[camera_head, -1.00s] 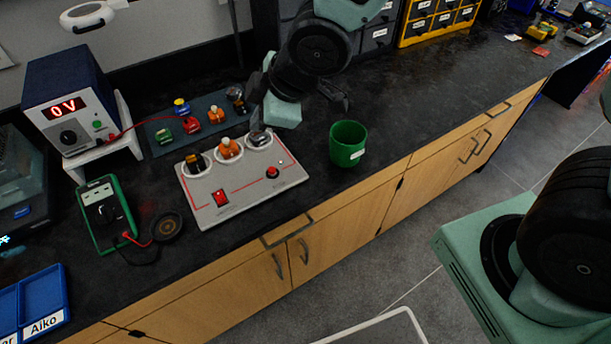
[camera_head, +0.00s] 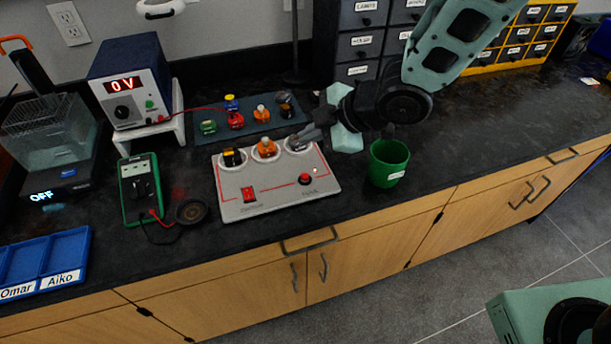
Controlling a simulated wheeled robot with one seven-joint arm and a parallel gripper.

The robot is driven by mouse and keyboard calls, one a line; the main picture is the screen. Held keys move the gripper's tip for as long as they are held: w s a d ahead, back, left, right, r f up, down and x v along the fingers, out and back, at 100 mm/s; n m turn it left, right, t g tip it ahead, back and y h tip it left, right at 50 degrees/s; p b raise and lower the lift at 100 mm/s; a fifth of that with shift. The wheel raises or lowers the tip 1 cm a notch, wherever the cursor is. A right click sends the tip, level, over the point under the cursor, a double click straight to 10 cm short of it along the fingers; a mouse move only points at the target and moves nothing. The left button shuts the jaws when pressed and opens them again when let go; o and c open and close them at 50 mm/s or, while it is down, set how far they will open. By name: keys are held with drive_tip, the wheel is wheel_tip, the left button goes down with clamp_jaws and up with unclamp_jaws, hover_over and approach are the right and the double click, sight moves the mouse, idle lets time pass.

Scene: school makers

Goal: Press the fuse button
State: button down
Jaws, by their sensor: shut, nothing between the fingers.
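A light grey board (camera_head: 275,202) lies on the black counter. A round red button (camera_head: 305,179) sits at its right front, with a small blurred label below it; I take this as the fuse button.
A green cup (camera_head: 388,163) stands right of the board. A dark mat (camera_head: 222,122) with small coloured parts lies behind it. A multimeter (camera_head: 140,189) and a power supply (camera_head: 131,80) reading 0 V are at left. Counter in front of the board is clear.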

wheel_tip(320, 180, down, 8)
drive_tip(key=b, duration=0.6)
drive_tip(key=shift+b, duration=0.4)
drive_tip(key=shift+f, duration=0.15)
idle(1.2)
drive_tip(key=shift+f+b, duration=0.3)
drive_tip(key=shift+b, duration=0.1)
drive_tip(key=shift+f+b, duration=0.45)
drive_tip(key=shift+f, duration=0.05)
idle(0.5)
drive_tip(key=shift+r, duration=0.15)
idle(0.3)
drive_tip(key=shift+r+p, duration=0.8)
drive_tip(key=shift+p, duration=0.05)
wheel_tip(320, 180, up, 5)
drive_tip(key=p, duration=0.4)
